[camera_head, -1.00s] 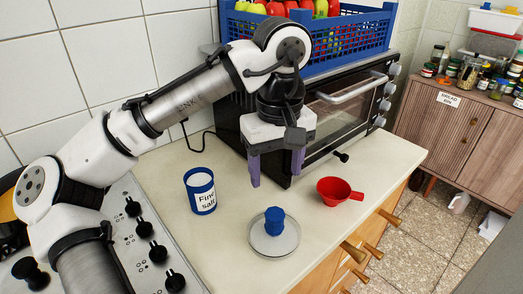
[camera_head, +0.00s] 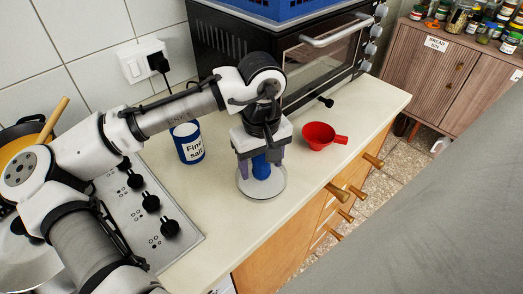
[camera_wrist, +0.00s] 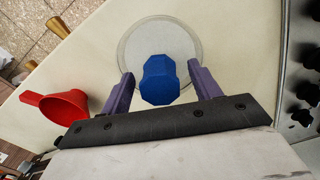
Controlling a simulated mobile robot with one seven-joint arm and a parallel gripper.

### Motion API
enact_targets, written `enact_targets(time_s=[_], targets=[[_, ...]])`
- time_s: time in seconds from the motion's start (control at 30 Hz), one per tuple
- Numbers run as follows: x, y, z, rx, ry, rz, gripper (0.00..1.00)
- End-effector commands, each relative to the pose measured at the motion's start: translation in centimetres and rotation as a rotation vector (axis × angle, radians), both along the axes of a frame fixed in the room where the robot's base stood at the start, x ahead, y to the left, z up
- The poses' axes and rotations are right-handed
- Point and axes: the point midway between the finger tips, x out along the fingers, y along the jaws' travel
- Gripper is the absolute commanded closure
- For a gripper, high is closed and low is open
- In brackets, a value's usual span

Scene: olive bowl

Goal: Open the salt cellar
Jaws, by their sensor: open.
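A round pale, clear-looking piece, a dish or lid (camera_head: 266,192), lies on the counter with a faceted blue knob (camera_head: 261,169) at its middle. I cannot tell whether this is the salt cellar or its lid. My gripper (camera_wrist: 162,72) is open and points down. Its two purple fingers stand on either side of the blue knob (camera_wrist: 160,82), with gaps visible in the wrist view. The pale round piece (camera_wrist: 143,30) reaches beyond the fingers there. A blue-and-white container labelled "Fine salt" (camera_head: 189,143) stands upright behind and to the left.
A red scoop or funnel (camera_head: 319,136) sits to the right on the counter (camera_head: 215,225). A black oven (camera_head: 240,62) stands behind. The stove (camera_head: 170,248) with black knobs lies left, and wooden handles (camera_head: 340,193) stick out below the counter's front edge.

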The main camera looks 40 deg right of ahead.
Motion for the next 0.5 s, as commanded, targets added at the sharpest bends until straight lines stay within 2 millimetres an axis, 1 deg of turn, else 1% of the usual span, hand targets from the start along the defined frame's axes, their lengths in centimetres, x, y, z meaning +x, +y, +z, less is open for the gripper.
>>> enact_targets(time_s=[0.27, 0.5], targets=[[0.0, -0.01, -0.15, -0.001, 0.0, 0.0, 0.38], [0.0, -0.01, -0.12, -0.001, 0.0, 0.0, 0.69]])
